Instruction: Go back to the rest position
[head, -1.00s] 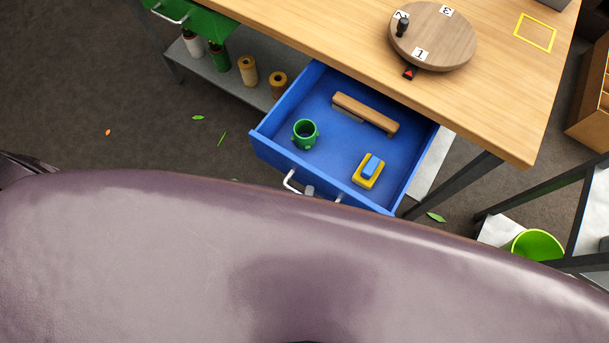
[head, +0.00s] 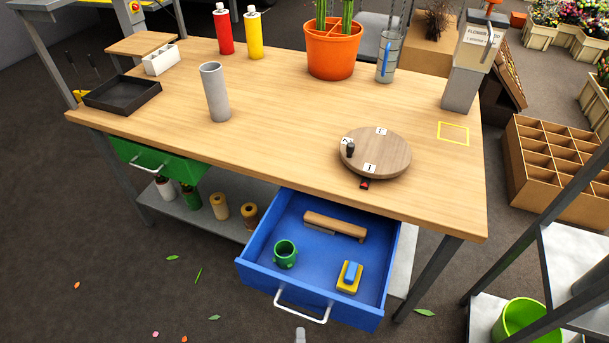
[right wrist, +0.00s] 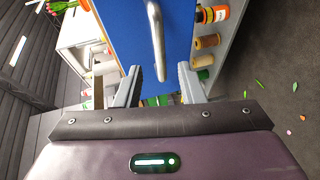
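The blue drawer (head: 310,290) under the table is pulled open. It holds a green ribbed cup (head: 285,254), a wooden brush-like bar (head: 335,226) and a yellow and blue block (head: 349,277). Its silver handle (head: 302,308) faces me. Only a grey fingertip of my right gripper (head: 300,335) shows at the bottom edge of the head view, just in front of the handle. In the right wrist view my right gripper (right wrist: 161,86) has its fingers spread with nothing held. The handle (right wrist: 156,40) lies beyond the fingertips there. My left gripper is not in view.
A wooden table (head: 270,110) carries a round turntable (head: 376,153), an orange pot (head: 332,50), a grey cylinder (head: 215,92) and a black tray (head: 122,94). A green drawer (head: 150,158) is at left. A dark-framed rack (head: 530,235) stands at right. Floor is open at front left.

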